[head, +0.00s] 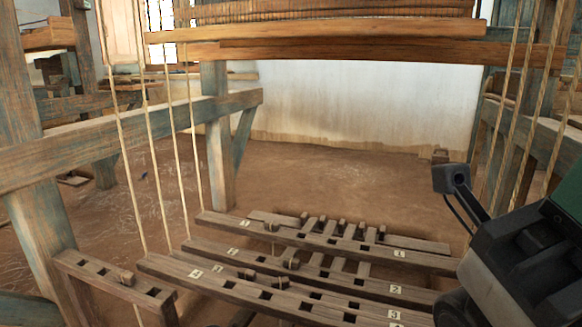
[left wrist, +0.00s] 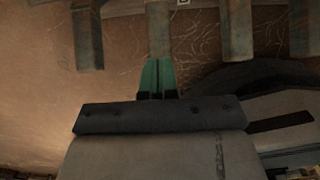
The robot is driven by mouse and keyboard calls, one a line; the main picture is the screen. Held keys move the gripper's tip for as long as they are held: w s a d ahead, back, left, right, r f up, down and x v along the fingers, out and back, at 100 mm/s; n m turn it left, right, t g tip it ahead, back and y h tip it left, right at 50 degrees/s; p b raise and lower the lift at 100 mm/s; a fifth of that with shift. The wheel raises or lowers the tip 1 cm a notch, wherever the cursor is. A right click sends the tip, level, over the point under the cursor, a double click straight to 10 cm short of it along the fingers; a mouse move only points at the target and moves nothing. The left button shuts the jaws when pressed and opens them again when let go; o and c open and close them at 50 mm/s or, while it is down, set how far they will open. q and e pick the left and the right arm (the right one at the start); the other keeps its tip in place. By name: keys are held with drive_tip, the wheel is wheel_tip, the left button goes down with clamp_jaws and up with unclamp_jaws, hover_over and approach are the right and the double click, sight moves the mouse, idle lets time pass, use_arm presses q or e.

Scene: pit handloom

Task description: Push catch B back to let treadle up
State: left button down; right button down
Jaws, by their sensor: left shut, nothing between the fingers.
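Several long wooden treadles (head: 330,247) with square holes and number labels lie low in the middle of the head view. Small wooden blocks, such as one block (head: 272,226) and another block (head: 290,264), sit on or between them. I cannot tell which piece is catch B, as no B mark is readable. My left gripper (left wrist: 157,66) is shut and empty in the left wrist view, its green fingers together. Its tips line up with the end of a wooden bar (left wrist: 158,30); I cannot tell whether they touch. The head view does not show this gripper. My right gripper's fingers are out of view.
A short holed wooden rail (head: 112,284) stands at the lower left beside a loom post (head: 32,180). Ropes (head: 178,150) hang down to the treadles. Loom beams (head: 330,52) cross above. The earth floor (head: 330,180) behind is clear.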

use_arm(q)
drive_tip(key=shift+f, duration=0.15)
idle(0.4)
drive_tip(key=shift+f+b, duration=0.7)
drive_tip(key=shift+f, duration=0.15)
drive_tip(key=shift+s+a+f, duration=0.1)
drive_tip(key=shift+s+f, duration=0.1)
drive_tip(key=shift+f, duration=0.05)
